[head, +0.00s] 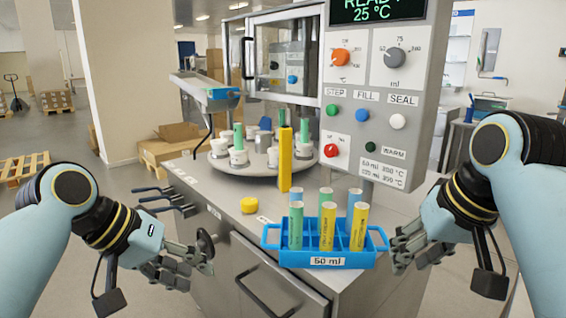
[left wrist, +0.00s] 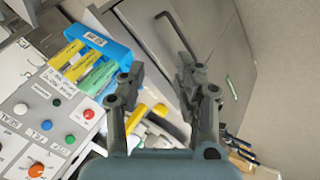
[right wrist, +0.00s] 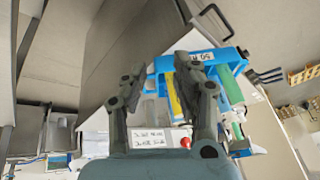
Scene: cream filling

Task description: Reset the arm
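My left gripper (head: 193,262) is open and empty. It hangs in front of the machine's left front side, left of the blue rack. In the left wrist view its two fingers (left wrist: 162,78) are spread with nothing between them. My right gripper (head: 408,256) is open and empty, just right of the blue rack's right handle in the head view. In the right wrist view its fingers (right wrist: 160,75) are spread apart, with the rack behind them. Whether it touches the rack cannot be told.
The blue rack (head: 325,260), labelled 50 ml, stands on the counter's front edge holding several green, yellow and blue tubes. A yellow cap (head: 249,205) lies left of it. Behind are a turntable (head: 226,170) with jars, a yellow post (head: 285,160) and the control panel (head: 374,110).

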